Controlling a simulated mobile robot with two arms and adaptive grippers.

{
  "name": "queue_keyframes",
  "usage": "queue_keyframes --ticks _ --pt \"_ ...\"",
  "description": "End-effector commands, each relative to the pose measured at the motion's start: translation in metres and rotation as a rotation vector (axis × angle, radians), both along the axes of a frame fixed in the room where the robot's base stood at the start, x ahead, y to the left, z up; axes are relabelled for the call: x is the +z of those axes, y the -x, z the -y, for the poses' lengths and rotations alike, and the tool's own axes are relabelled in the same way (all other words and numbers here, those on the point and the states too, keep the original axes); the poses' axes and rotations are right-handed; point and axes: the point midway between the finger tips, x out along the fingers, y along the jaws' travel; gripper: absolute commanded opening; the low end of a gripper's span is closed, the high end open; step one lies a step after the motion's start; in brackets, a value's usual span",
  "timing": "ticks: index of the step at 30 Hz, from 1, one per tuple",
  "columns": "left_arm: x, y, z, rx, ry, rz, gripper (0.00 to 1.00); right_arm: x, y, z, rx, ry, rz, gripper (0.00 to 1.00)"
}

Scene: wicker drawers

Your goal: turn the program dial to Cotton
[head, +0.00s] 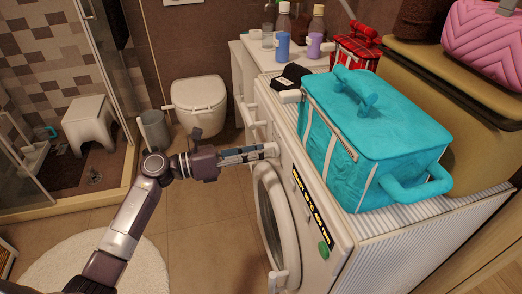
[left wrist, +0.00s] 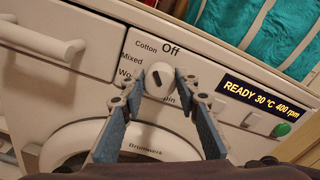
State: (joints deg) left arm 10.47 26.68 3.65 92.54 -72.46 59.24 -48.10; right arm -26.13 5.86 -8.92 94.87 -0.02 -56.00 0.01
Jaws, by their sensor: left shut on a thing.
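The white program dial (left wrist: 159,80) sits on the washing machine's front panel, with a short dark mark slanting across its face. "Off" is printed above it and "Cotton" to its upper left. "Mixed" and a partly covered "Wo..." label lie at its left; another label at lower right is partly hidden. My left gripper (left wrist: 160,76) is shut on the dial, one blue-grey finger on each side. In the head view the left gripper (head: 268,151) reaches from the left to the front of the washing machine (head: 327,222). My right gripper is not in view.
A display (left wrist: 262,104) reads "READY 30 °C 400 rpm", with a green button (left wrist: 283,129) beside it. A drawer handle (left wrist: 40,41) juts out left of the dial. A turquoise basket (head: 395,115) stands on top of the machine. A toilet (head: 200,100) is behind; the floor left of the machine is open.

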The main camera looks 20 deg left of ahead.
Motion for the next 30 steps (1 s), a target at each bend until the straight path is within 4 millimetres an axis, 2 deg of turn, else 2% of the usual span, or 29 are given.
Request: queue_keyframes --ticks 1,6,14,17,30 --pt "-0.001 0.0 0.0 0.0 -0.001 -0.001 0.31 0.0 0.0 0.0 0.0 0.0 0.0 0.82" --pt "-0.001 0.0 0.0 0.0 -0.001 -0.001 0.47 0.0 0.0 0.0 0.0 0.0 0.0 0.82" --pt "0.0 0.001 -0.001 0.0 -0.002 0.0 0.47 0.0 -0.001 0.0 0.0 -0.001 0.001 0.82" --pt "-0.001 0.004 -0.007 0.001 -0.004 0.0 0.47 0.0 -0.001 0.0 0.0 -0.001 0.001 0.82" --pt "-0.002 0.053 -0.078 0.002 -0.004 -0.003 0.47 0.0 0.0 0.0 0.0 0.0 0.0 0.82"
